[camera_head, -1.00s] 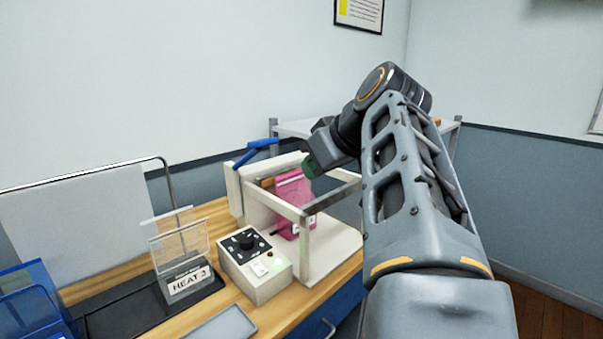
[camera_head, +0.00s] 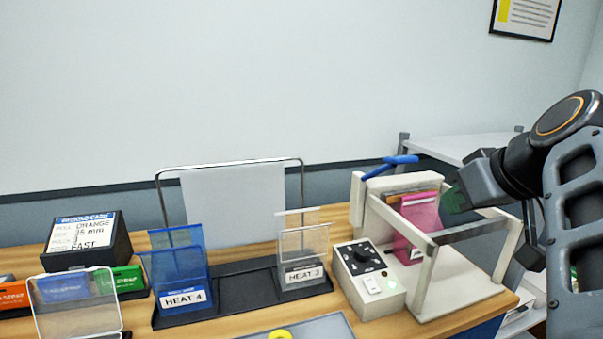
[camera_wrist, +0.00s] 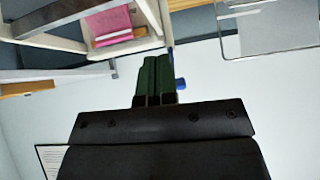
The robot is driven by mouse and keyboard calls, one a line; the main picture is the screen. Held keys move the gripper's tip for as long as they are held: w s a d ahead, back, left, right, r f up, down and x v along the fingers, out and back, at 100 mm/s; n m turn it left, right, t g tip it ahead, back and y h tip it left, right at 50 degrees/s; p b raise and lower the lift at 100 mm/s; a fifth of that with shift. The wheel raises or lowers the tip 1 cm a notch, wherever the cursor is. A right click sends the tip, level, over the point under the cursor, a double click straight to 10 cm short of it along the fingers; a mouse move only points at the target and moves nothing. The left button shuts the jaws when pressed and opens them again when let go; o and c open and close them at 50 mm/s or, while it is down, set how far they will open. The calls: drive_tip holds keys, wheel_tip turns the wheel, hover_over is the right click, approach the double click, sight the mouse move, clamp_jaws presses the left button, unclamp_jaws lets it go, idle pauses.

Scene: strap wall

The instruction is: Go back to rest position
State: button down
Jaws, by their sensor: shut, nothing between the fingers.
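My gripper (camera_wrist: 154,80) shows in the wrist view with its two green fingers together and nothing between them. In the head view my gripper (camera_head: 455,198) is at the right, in front of the off-white frame device (camera_head: 427,290). A pink item (camera_head: 418,228) stands inside that device, and the pink item also shows in the wrist view (camera_wrist: 110,24). A blue lever (camera_head: 390,165) sits on top of the device. The gripper appears apart from the pink item.
A control box (camera_head: 380,305) with a dial stands beside the device. Left of it are a clear HEAT 3 holder (camera_head: 303,250), a blue HEAT 4 holder (camera_head: 180,275), a packing card box (camera_head: 88,238) and colored bins (camera_head: 125,280). A grey shelf (camera_head: 455,148) stands behind.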

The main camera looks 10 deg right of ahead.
drive_tip(key=s+a+f+g+h+p, duration=0.1)
drive_tip(key=s+a+f+g+p, duration=0.1)
drive_tip(key=a+f+p, duration=0.3)
drive_tip(key=s+a+f+m+g+p, duration=0.1)
drive_tip(key=a+f+g+p, duration=0.2)
drive_tip(key=f, duration=1.1)
drive_tip(key=a+p, duration=0.2)
drive_tip(key=a, duration=0.2)
drive_tip(key=shift+s+h, duration=0.35)
drive_tip(key=shift+h, duration=0.05)
drive_tip(key=shift+a+r, duration=0.1)
